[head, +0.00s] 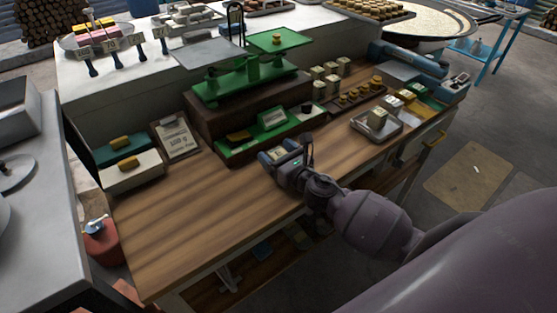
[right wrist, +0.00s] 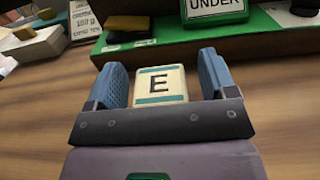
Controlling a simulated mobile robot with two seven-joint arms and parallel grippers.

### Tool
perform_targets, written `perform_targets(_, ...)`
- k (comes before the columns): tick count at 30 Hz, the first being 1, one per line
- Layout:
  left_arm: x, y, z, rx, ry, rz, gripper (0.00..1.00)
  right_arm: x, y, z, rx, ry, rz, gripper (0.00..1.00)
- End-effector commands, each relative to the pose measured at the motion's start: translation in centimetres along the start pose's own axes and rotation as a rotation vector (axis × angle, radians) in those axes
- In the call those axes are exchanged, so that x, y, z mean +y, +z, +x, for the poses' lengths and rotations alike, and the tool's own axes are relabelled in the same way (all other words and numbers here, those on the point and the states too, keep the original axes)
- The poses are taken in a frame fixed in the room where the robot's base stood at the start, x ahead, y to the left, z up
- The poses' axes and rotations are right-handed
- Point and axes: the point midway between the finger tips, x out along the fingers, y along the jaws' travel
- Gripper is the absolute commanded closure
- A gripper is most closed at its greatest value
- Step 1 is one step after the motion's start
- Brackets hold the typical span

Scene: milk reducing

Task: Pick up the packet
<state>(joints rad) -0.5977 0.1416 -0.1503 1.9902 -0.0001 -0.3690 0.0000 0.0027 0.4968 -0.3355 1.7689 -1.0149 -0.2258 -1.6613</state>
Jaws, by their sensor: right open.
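A cream packet (right wrist: 160,87) with a black letter E and teal stripes stands between the two blue fingers of my right gripper (right wrist: 160,66) in the right wrist view. Small gaps show between the packet and the fingers, so the gripper is open around it and does not clasp it. In the head view my right gripper (head: 283,152) is low over the front of the wooden bench, before the green balance. The packet is mostly hidden by the fingers there. My left gripper is not in view.
A green balance (head: 247,83) stands on a brown block behind the gripper. A green "UNDER" sign (right wrist: 215,10) is just beyond the packet. A metal tray (head: 360,123) with a packet is to the right. A clipboard (head: 175,138) lies left. The bench's left front (head: 180,220) is clear.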

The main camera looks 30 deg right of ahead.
Motion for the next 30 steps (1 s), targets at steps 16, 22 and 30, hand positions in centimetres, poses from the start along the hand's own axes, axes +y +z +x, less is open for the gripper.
perform_targets(16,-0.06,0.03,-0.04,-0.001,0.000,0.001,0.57,0.01,-0.04,0.51,0.001,0.000,0.000,0.58)
perform_targets(22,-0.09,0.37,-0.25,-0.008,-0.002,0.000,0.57,0.01,-0.01,0.51,0.000,0.000,0.000,0.78)
perform_targets(30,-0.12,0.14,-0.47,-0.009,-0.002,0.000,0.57,-0.03,0.66,0.53,-0.002,0.001,-0.002,0.78)
